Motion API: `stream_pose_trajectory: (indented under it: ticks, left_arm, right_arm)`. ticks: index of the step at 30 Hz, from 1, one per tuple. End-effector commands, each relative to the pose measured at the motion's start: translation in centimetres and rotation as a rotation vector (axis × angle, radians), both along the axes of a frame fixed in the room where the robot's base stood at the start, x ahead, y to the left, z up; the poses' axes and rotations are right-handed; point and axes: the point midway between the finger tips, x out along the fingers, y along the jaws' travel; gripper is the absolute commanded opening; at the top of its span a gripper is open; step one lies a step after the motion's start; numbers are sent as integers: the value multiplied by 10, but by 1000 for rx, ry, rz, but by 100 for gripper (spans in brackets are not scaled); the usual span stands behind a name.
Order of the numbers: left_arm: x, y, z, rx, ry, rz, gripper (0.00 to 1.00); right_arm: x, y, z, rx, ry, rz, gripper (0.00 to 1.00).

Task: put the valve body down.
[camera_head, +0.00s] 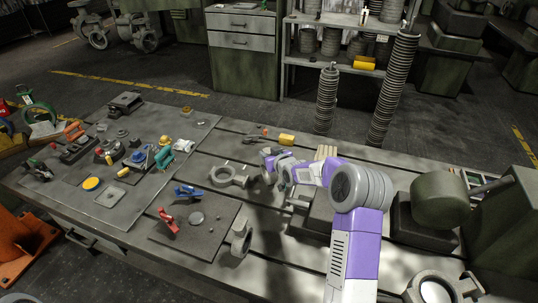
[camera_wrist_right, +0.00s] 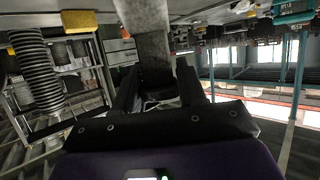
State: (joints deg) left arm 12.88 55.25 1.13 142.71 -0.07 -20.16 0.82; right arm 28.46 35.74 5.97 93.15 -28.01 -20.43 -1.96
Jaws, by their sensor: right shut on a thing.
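My right gripper (camera_head: 270,166) reaches over the middle of the table from the right, with its purple and grey arm behind it. In the wrist view the right gripper (camera_wrist_right: 160,90) has its dark fingers closed on a grey metal piece, the valve body (camera_wrist_right: 150,40), which extends away from the fingers. In the head view a grey ring-shaped valve body (camera_head: 228,175) shows just left of the right gripper; whether it touches the table is hard to tell. The contact is partly hidden. My left gripper is not in view.
Another ring casting (camera_head: 240,241) stands beside that plate. Tools crowd the left side. A yellow block (camera_head: 287,139) lies behind the gripper. A dark machine (camera_head: 425,220) stands at right.

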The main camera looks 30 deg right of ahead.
Motion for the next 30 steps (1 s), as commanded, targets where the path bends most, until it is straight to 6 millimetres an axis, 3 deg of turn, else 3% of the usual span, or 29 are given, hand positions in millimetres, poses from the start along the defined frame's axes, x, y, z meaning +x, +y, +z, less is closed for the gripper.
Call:
stream_pose_trajectory:
  ticks: [2, 3, 8, 15, 20, 30]
  left_arm:
    - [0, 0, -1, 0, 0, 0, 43]
    - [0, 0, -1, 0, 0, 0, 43]
    - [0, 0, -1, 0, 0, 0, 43]
    - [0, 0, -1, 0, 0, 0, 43]
    - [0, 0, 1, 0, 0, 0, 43]
    - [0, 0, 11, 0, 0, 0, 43]
  right_arm:
    - [2, 0, 6, -3, -16, 0, 0]
    - [2, 0, 6, -3, -15, 0, 45]
    - [1, 0, 4, -2, -10, 0, 69]
    - [-2, 0, -5, 3, 11, -1, 70]
    - [-7, 0, 0, 1, 7, -1, 70]
    - [-52, 4, 24, -1, -2, -1, 70]
